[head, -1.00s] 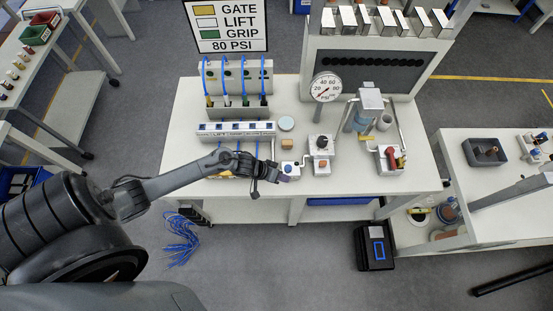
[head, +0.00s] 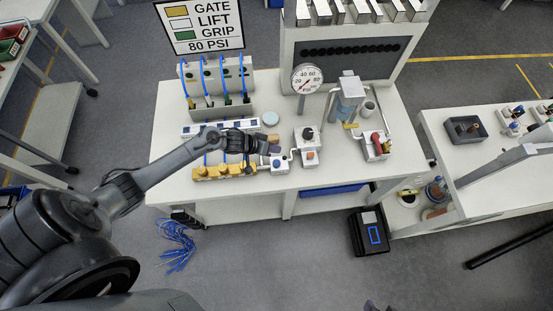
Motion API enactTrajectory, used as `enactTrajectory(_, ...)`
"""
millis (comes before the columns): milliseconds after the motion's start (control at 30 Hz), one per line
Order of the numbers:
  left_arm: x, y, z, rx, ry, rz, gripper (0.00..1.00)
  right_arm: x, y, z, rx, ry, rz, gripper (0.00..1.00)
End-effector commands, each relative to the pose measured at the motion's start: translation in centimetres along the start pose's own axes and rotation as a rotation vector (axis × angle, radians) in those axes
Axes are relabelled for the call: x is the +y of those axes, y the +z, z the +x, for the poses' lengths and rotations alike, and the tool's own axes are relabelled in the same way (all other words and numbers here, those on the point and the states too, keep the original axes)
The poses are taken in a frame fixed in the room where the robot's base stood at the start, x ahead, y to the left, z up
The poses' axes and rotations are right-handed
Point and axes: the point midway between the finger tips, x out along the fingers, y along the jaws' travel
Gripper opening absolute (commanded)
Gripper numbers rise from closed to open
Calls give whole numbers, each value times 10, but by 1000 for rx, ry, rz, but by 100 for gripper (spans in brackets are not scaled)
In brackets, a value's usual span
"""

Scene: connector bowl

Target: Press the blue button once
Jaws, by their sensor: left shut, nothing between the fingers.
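A small white box (head: 283,166) with a blue button (head: 276,163) on it stands near the front edge of the workbench. My left gripper (head: 274,149) is shut and empty. In the picture its fingertips are just above and behind the box, close to the button. I cannot tell the height between them or whether they touch. My right gripper does not show clearly; only a small dark piece is at the bottom edge of the view.
A white block with a black knob and an orange button (head: 308,146) stands right of the box. A yellow valve strip (head: 224,172) lies left. A round pale disc (head: 270,118) lies behind my gripper.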

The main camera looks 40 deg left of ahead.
Motion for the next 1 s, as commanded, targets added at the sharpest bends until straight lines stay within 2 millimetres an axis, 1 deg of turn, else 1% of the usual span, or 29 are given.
enactTrajectory(267,-10,10,13,0,-1,0,0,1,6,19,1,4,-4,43)
enactTrajectory(700,-35,35,47,0,-1,2,0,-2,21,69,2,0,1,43)
enactTrajectory(1000,-44,44,60,0,0,0,0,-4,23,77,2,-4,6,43)
